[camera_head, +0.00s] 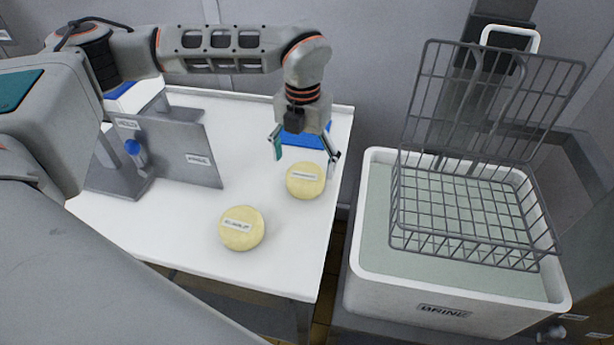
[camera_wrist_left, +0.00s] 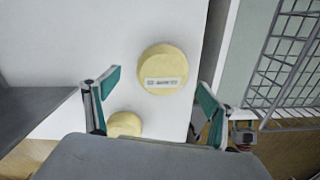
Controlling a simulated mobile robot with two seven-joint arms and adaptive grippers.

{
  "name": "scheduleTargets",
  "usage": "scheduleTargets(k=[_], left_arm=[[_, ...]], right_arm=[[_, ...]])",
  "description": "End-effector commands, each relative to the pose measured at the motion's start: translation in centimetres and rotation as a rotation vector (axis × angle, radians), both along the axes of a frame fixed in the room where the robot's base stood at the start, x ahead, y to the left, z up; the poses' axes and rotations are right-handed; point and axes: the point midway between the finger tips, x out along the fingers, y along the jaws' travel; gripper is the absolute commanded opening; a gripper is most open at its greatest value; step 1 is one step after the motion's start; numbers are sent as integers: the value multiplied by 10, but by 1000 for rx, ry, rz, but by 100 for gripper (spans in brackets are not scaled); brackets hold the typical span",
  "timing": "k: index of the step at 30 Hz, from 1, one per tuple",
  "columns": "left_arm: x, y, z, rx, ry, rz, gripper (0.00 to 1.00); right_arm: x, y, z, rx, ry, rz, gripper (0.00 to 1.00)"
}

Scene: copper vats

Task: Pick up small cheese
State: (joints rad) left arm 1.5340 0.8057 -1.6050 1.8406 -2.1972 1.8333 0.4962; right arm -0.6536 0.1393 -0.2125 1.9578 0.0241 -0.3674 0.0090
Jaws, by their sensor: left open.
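Two round, pale yellow cheeses with white labels lie on the white table. The far cheese (camera_head: 304,181) is close to the table's right edge; the near cheese (camera_head: 241,229) lies to its left and closer to me. Their labels are too blurred to read surely, so I cannot tell which is the small one. My left gripper (camera_head: 306,153) is open and empty, pointing down above the table by the far cheese. In the wrist view, the far cheese (camera_wrist_left: 165,68) shows between and beyond the fingers, and the near cheese (camera_wrist_left: 124,124) is partly hidden behind the gripper body.
A grey metal stand (camera_head: 175,150) with labelled plates is on the table's left. A blue object (camera_head: 310,137) lies behind the gripper. Right of the table, across a gap, stands a white brine vat (camera_head: 450,300) with a wire basket (camera_head: 470,215) over it.

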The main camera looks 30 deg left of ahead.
Motion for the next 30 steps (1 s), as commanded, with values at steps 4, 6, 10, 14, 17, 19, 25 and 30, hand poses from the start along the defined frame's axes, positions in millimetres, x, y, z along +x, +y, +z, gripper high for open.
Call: scheduleTargets(k=[4, 6, 10, 14, 17, 19, 25, 30], left_arm=[[-3, -3, -18, 0, 5, 0, 83], [-4, -4, -29, 1, 3, -1, 83], [-3, -4, -45, 0, 2, 1, 83], [-3, -4, -51, -1, 0, 0, 83], [-3, -4, -52, -1, 0, 0, 83], [-3, -4, -52, -1, 0, 0, 83], [-3, -4, -51, -1, 0, 0, 39], [-2, -4, -51, -1, -2, 0, 30]], right_arm=[[0, 0, 2, 0, 1, 1, 40], [1, 0, 5, 0, -1, 1, 40], [3, 1, 7, 1, -7, 1, 40], [5, 1, 10, 2, -12, 0, 40], [6, 1, 11, 2, -14, 0, 40], [6, 1, 11, 2, -15, 0, 40], [6, 1, 11, 2, -15, 0, 40], [5, 0, 10, 2, -13, 0, 40]])
